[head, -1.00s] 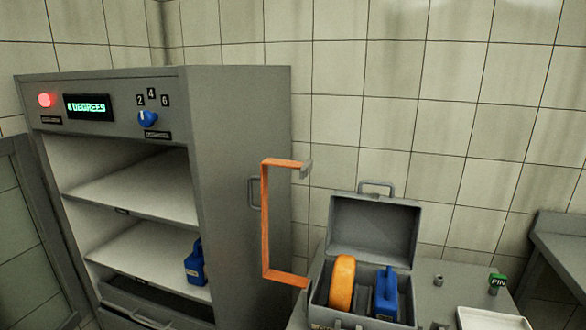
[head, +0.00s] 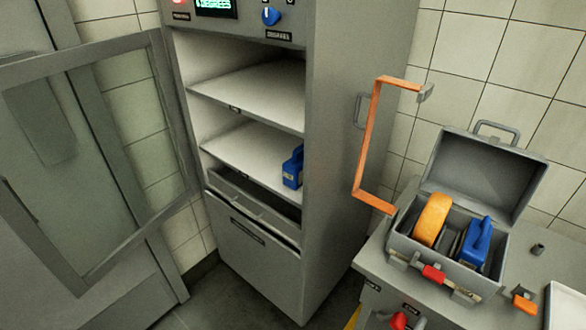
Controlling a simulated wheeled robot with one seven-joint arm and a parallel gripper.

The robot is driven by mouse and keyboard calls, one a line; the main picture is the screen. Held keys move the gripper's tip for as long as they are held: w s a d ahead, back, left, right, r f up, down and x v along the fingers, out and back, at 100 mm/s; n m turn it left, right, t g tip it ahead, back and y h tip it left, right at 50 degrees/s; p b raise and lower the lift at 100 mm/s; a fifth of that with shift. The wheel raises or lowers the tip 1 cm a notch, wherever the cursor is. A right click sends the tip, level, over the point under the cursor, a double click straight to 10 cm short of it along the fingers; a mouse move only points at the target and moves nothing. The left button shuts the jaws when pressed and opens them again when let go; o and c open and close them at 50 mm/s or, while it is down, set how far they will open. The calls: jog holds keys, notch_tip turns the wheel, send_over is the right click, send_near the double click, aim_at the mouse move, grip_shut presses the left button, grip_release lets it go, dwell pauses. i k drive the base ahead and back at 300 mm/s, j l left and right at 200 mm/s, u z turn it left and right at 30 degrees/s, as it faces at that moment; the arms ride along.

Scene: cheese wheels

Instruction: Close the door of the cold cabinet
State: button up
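The cold cabinet (head: 340,150) is a tall grey unit in the middle of the head view. Its door (head: 160,118), a grey frame around a clear pane, stands wide open to the left. The open front shows white shelves (head: 262,92) and a blue object with a handle (head: 292,167) at the right of the lower shelf. Below is a partly open drawer or bin front (head: 252,240). My gripper is not in view.
An orange bracket (head: 366,140) stands out right of the cabinet. On a grey table (head: 375,262) at the right is an open grey case (head: 480,175) with an orange cheese wheel (head: 432,220) and a blue object (head: 477,240). Dark floor (head: 225,290) shows below the cabinet.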

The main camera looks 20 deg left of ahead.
aim_at(13, 211)
jog(key=u, duration=0.25)
jog(key=j+u, duration=0.4)
jog(key=i+j+u, duration=0.1)
jog(key=u, duration=0.3)
jog(key=i+j+u, duration=0.1)
jog(key=j+u, duration=0.3)
jog(key=i+j+u, duration=0.15)
jog(key=i+j, duration=0.25)
jog(key=j, duration=0.2)
jog(key=i+j+u, duration=0.15)
jog(key=i+j, duration=0.3)
jog(key=j, duration=0.1)
